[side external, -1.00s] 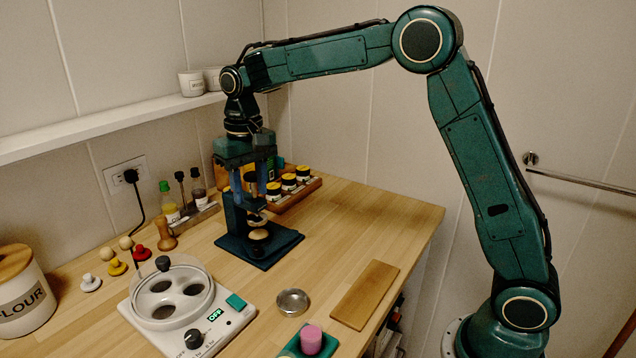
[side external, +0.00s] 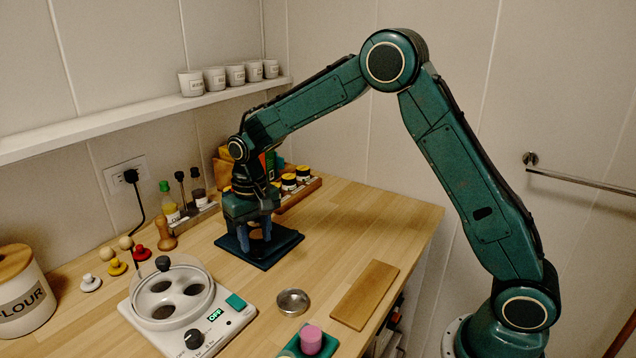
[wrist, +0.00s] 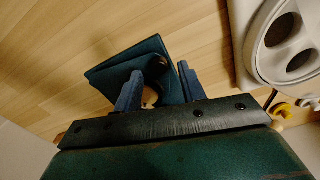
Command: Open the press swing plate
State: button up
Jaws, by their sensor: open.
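The press (side external: 285,240) is a dark blue stand on a square base, standing on the wooden counter. My gripper (side external: 255,237) points down low over it and covers most of its upper part in the side view. The blue fingers are spread apart. A small pale round piece (wrist: 150,97) shows between the fingers. I cannot pick out the swing plate or tell whether the fingers touch the press.
A white cooker-like unit (side external: 225,318) with round openings stands in front, left of a metal dish (side external: 293,301) and wooden board (side external: 365,295). A rack of jars (side external: 300,190) is close behind the press. Bottles (side external: 168,200) stand left. Counter right of the press is clear.

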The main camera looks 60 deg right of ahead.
jog(key=shift+f, duration=0.85)
grip_shut()
